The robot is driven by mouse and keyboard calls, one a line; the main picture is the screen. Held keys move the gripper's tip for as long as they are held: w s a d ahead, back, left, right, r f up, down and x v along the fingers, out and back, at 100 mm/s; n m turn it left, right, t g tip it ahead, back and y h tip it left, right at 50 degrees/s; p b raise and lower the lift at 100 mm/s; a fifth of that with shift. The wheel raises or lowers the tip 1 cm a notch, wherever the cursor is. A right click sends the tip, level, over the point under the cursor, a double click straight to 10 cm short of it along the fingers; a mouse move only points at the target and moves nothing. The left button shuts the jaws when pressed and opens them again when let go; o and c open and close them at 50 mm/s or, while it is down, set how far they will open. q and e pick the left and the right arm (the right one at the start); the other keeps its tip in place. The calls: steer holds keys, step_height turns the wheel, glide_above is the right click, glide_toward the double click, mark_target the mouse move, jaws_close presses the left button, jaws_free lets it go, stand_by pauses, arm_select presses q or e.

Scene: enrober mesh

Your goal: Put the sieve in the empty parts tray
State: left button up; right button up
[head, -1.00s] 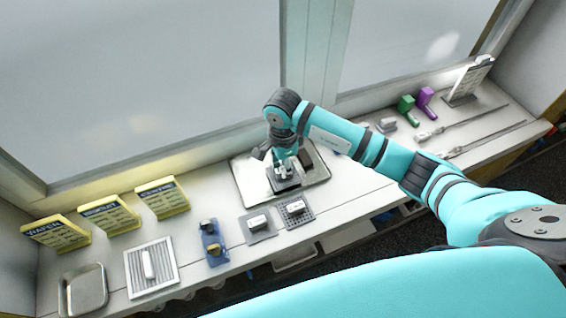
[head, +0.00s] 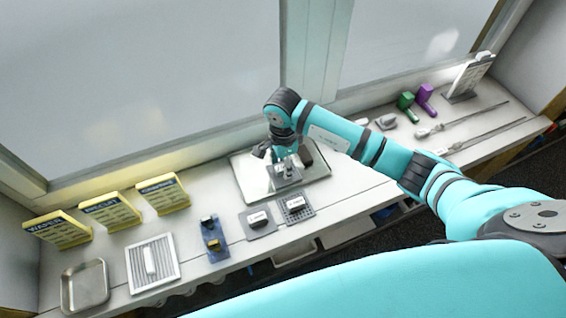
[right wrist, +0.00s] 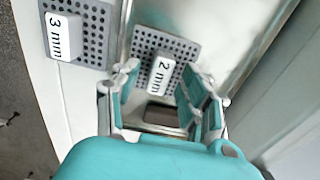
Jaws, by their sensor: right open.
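The sieve labelled 2 mm (right wrist: 170,47) is a grey perforated plate with a white label block; it lies on a large shiny metal tray (head: 318,175). In the head view this sieve (head: 286,181) is partly hidden by my right gripper (head: 283,160). In the right wrist view the open fingers of my right gripper (right wrist: 165,98) straddle the sieve's near end and label, with no clear grip on it. A small empty metal tray (head: 84,287) stands at the far left end of the counter. My left gripper is out of view.
The 3 mm sieve (right wrist: 85,30) lies on the counter just outside the shiny tray. A grey plate (head: 258,221), a blue plate (head: 213,240) and a ribbed white rack (head: 152,263) lie along the front. Yellow signs (head: 110,212) stand behind. Long tools (head: 470,125) lie at right.

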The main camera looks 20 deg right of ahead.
step_height(320, 180, up, 12)
steer(key=b, duration=0.3)
steer(key=shift+b, duration=0.4)
